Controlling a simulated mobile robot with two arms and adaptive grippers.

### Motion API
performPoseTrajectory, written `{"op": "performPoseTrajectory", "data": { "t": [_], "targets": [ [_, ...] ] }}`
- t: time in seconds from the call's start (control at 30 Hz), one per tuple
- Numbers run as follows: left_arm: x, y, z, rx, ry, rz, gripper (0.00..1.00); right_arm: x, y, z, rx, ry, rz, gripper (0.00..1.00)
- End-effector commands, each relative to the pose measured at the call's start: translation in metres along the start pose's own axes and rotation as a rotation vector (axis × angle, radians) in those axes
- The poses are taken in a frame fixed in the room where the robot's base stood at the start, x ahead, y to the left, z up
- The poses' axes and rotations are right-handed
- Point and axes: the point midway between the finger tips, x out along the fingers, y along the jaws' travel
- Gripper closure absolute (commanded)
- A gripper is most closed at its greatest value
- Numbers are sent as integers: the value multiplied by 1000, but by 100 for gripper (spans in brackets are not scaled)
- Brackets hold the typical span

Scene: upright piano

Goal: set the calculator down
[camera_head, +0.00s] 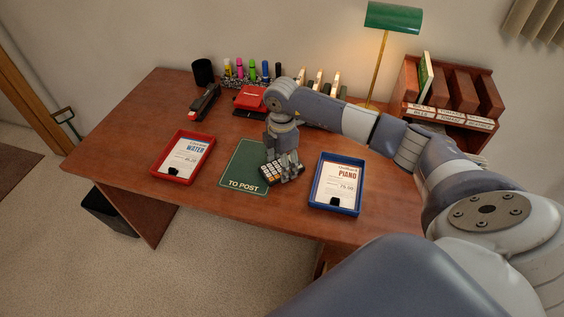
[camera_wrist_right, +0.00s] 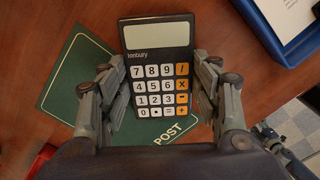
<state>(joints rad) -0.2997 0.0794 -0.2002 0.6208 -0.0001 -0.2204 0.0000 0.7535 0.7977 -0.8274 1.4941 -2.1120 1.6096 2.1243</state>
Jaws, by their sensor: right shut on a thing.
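The calculator (camera_wrist_right: 158,80) is dark with a grey display, white number keys and orange keys. My right gripper (camera_wrist_right: 160,98) is shut on it, with one finger against each long side. In the head view the right gripper (camera_head: 283,170) points down over the desk, and the calculator (camera_head: 272,174) shows below its fingers, by the right edge of the green "TO POST" mat (camera_head: 238,180). The calculator overlaps the mat's edge in the wrist view. I cannot tell whether it touches the surface.
A blue tray (camera_head: 314,196) with a "PIANO" paper lies right of the calculator. A red tray (camera_head: 160,168) with a "WATER" paper lies left of the mat. A stapler (camera_head: 204,102), markers and a lamp (camera_head: 378,70) stand at the back.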

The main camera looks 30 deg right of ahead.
Motion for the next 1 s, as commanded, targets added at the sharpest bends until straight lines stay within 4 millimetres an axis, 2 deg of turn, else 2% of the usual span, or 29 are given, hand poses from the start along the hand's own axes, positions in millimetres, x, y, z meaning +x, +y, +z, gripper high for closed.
{"op": "performPoseTrajectory", "data": {
  "t": [0.13,0.17,0.2,0.23,0.57,0.67,0.77,1.0],
  "targets": [
    [3,0,0,0,0,0,55,5,0,0,1,0,0,68],
    [2,0,0,0,0,0,55,4,0,0,1,0,0,35],
    [2,0,0,0,0,0,55,3,0,0,1,0,0,26],
    [2,0,0,0,0,0,55,3,0,0,1,0,0,22],
    [2,0,0,0,0,0,55,3,0,0,1,0,0,22],
    [-2,0,0,0,0,0,55,-3,0,0,1,0,1,22],
    [1,0,0,0,0,0,55,-15,1,0,1,1,4,22],
    [4,0,1,0,-1,0,55,-66,1,0,0,0,5,22]
  ]
}}
